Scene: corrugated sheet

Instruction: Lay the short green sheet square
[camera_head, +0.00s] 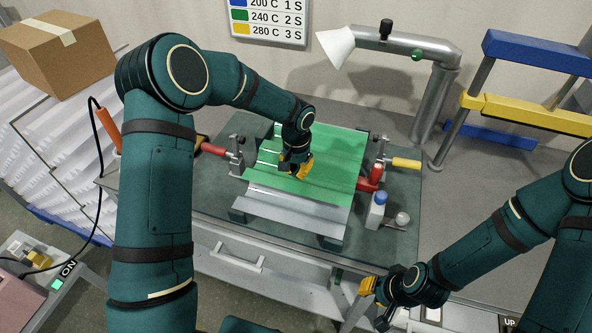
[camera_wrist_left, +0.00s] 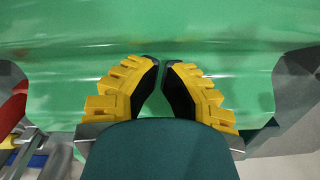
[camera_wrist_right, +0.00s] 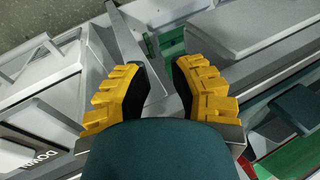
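The green sheet (camera_head: 335,160) is corrugated, with ridges across it.
Clamps with a red handle (camera_head: 212,149) and a yellow handle (camera_head: 405,163) flank the sheet. A lamp-like grey arm (camera_head: 440,90) and yellow-blue rack (camera_head: 525,110) are behind right. A carton (camera_head: 58,55) is at far left.

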